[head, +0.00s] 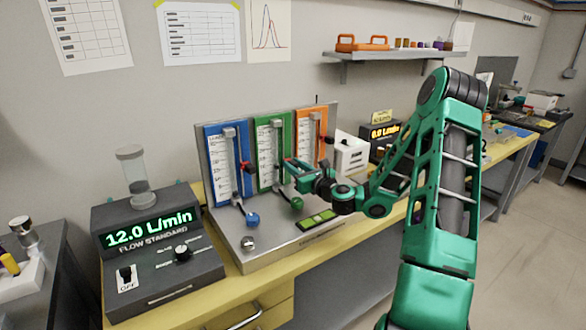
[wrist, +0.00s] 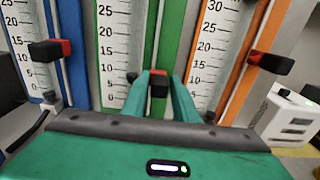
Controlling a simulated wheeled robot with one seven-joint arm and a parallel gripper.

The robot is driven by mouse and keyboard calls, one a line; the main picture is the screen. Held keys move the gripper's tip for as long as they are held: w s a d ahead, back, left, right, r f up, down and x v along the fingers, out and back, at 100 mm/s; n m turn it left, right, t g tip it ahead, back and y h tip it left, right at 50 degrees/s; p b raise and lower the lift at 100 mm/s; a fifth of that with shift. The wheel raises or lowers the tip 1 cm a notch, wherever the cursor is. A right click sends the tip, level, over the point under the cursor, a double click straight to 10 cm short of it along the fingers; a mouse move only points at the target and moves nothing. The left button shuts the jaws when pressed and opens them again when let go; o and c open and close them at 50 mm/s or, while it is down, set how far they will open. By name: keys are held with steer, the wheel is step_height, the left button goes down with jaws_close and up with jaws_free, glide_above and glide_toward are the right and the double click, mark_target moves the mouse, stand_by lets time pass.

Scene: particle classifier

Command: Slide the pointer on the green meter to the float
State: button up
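The green meter (head: 269,153) stands between a blue and an orange one. In the wrist view its white scale (wrist: 115,45) is left of a green strip. Its black pointer with a red top (wrist: 158,82) is between my gripper's two green fingertips (wrist: 160,78), at roughly the 5 mark. The fingers are close to its sides; I cannot tell whether both touch it. A small dark piece (wrist: 131,77) beside the scale may be the float, but I cannot be sure. In the head view my gripper (head: 288,164) reaches the green panel and hides the pointer.
The blue meter's pointer (wrist: 50,50) and the orange meter's pointer (wrist: 270,61) stick out on either side. A blue knob (head: 252,219) and a green knob (head: 297,203) stand below. The flow standard (head: 160,250) reads 12.0 L/min. A white box (head: 350,155) stands at right.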

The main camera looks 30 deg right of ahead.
steer(key=s, duration=1)
steer(key=shift+s+d, duration=0.2)
steer(key=shift+s, duration=0.15)
steer(key=shift+s, duration=0.1)
